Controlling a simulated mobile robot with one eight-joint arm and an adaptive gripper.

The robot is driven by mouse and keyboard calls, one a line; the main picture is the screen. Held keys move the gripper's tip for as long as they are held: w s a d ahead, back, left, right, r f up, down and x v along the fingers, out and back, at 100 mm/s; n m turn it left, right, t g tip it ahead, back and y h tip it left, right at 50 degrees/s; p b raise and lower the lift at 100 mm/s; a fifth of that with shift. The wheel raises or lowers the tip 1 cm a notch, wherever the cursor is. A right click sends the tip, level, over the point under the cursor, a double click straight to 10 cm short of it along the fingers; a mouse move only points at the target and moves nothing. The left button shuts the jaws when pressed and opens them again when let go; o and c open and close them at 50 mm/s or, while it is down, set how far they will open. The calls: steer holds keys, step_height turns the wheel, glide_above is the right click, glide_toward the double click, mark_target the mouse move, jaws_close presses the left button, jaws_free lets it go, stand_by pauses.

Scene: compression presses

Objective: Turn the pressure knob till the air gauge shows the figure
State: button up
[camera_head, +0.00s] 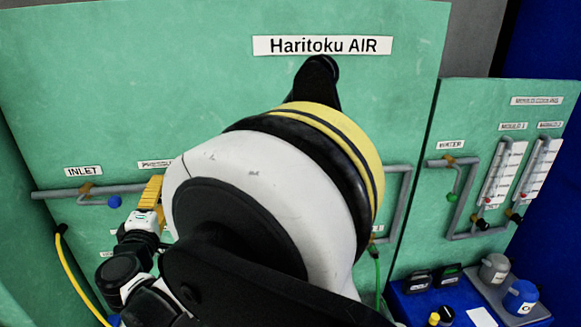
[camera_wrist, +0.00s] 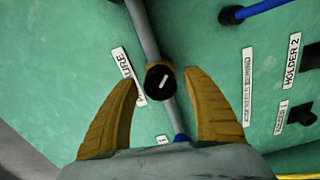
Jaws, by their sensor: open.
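The pressure knob (camera_wrist: 160,82) is a round black knob with a white mark, on a brass fitting of a grey pipe (camera_wrist: 141,28), in the wrist view. A label ending in "URE" (camera_wrist: 128,75) is beside it, partly hidden by a finger. My gripper (camera_wrist: 168,80) is open, its two yellow-brown fingers on either side of the knob, with visible gaps. In the head view my gripper (camera_head: 152,192) shows in part at the left, near the pipe below a partly covered label. My arm hides the middle of the panel. No air gauge face shows in either view.
The green panel bears the "Haritoku AIR" sign (camera_head: 322,45). An "INLET" label (camera_head: 84,171), a blue knob (camera_head: 114,201) and a yellow hose (camera_head: 75,270) are at the left. Flow meters (camera_head: 503,172) and a blue table (camera_head: 413,308) stand at the right.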

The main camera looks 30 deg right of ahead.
steer(key=shift+s, duration=0.1)
steer(key=b+v, duration=0.1)
steer(key=v, duration=0.5)
steer(key=shift+s+a, duration=0.15)
steer(key=shift+s, duration=0.25)
stand_by(0.3)
